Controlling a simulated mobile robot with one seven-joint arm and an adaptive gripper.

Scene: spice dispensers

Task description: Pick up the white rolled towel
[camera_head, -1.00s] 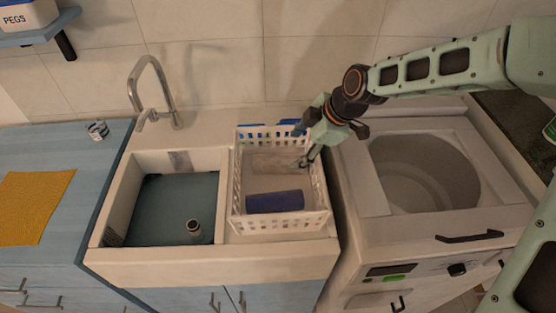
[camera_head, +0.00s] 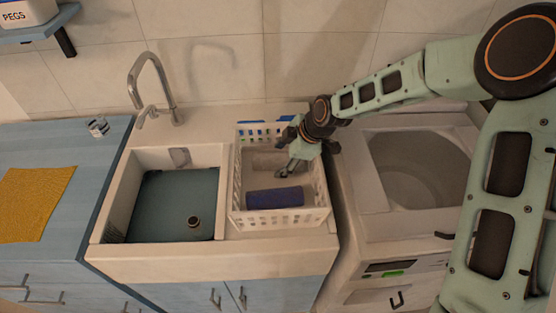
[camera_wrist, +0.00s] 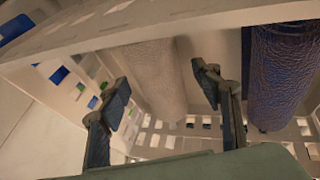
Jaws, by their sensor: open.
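The white rolled towel (camera_head: 268,161) lies in the back part of a white plastic basket, and my arm partly covers its right end in the head view. In the wrist view the towel (camera_wrist: 152,75) shows between and beyond my fingertips. My gripper (camera_head: 285,172) reaches into the basket from the right, near the towel's right end. I cannot tell whether a finger touches the towel.
The basket (camera_head: 282,222) has perforated walls around the towel. A blue rolled towel (camera_head: 275,198) lies in its front part. A sink (camera_head: 178,205) with a faucet (camera_head: 152,85) is to the left. A washing machine (camera_head: 395,240) with an open top stands to the right.

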